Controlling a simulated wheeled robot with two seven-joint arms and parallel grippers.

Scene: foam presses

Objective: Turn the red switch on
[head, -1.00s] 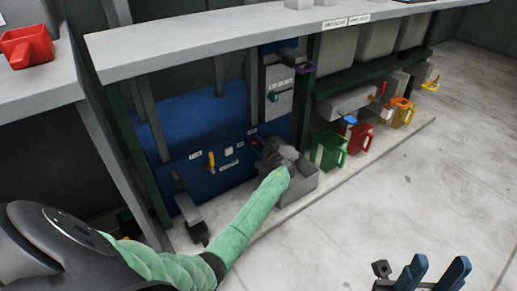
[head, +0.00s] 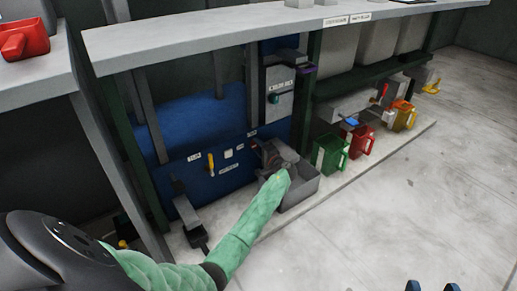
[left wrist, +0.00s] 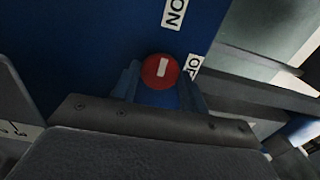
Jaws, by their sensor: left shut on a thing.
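The red switch (left wrist: 160,70) is a round red knob with a white bar on the blue panel (left wrist: 90,40), in the left wrist view. An ON label (left wrist: 175,13) is above it, and a partly hidden label starting with "OF" (left wrist: 195,64) is at its right. My left gripper (left wrist: 160,88) is shut on the switch, one blue finger on each side.
A grey open bin (head: 302,192) is just right of my left gripper. A yellow handle (head: 211,164) is on the panel to the left. A grey shelf (head: 250,30) overhangs the panel. The floor at right is clear.

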